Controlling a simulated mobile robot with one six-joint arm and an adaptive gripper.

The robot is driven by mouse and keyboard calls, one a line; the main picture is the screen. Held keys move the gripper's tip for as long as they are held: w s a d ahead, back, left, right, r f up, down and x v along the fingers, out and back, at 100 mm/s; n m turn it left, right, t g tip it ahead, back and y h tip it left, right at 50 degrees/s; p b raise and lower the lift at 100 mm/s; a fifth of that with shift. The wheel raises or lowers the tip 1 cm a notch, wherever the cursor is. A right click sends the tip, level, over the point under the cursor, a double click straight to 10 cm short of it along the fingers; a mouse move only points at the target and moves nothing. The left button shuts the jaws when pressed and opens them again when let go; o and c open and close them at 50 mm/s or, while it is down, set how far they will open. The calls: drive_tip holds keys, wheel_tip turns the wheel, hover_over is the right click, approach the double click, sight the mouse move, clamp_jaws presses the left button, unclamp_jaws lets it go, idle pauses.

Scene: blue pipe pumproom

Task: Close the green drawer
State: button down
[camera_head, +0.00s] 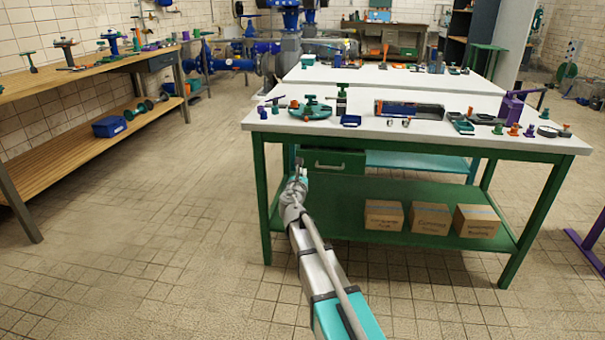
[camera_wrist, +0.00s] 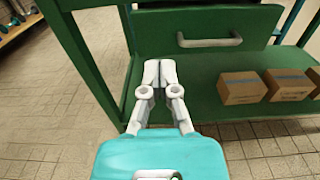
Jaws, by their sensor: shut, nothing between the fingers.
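The green drawer (camera_head: 345,160) hangs under the left part of the white-topped green workbench and has a pale bar handle (camera_head: 330,167). Its front seems to stand out a little from the frame, but how far is hard to tell. In the wrist view the drawer front (camera_wrist: 255,22) fills the top, with the handle (camera_wrist: 208,42) at its middle. My gripper (camera_wrist: 160,66) is shut and empty, just below and left of the handle in the picture. In the head view my gripper (camera_head: 300,168) is at the drawer's left edge. Contact cannot be told.
The white benchtop (camera_head: 400,130) carries tools and fittings. Cardboard boxes (camera_head: 430,219) stand on the green lower shelf (camera_head: 345,215). A green table leg (camera_head: 261,200) is left of my gripper. The tiled floor to the left is clear, up to a wooden bench (camera_head: 75,135).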

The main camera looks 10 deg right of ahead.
drive_tip(key=s+d+f+m+g+h, duration=0.1)
drive_tip(key=s+d+f+m+g, duration=0.2)
drive_tip(key=s+m, duration=0.25)
drive_tip(key=s+d+f+m+g+p, duration=0.1)
drive_tip(key=s+d+f+m+g, duration=0.2)
drive_tip(key=s+m, duration=0.3)
drive_tip(key=s+d+f+m+g+h, duration=0.1)
drive_tip(key=s+d+f+m+g, duration=0.25)
drive_tip(key=m, duration=0.45)
drive_tip(key=s+a+f+m+g+y, duration=0.2)
drive_tip(key=s+m, duration=0.2)
drive_tip(key=s, duration=0.3)
drive_tip(key=s+a+f+m+g+y, duration=0.2)
drive_tip(key=s+m+g+y, duration=0.1)
drive_tip(key=s, duration=0.4)
drive_tip(key=s+a+f+m+g+y+p, duration=0.1)
drive_tip(key=s+a+f+m+g+y, duration=0.1)
drive_tip(key=s+m, duration=0.3)
drive_tip(key=shift+s+a+f+m+g+y, duration=0.4)
drive_tip(key=shift+s+a, duration=0.2)
drive_tip(key=shift+s, duration=0.3)
drive_tip(key=shift+s, duration=0.1)
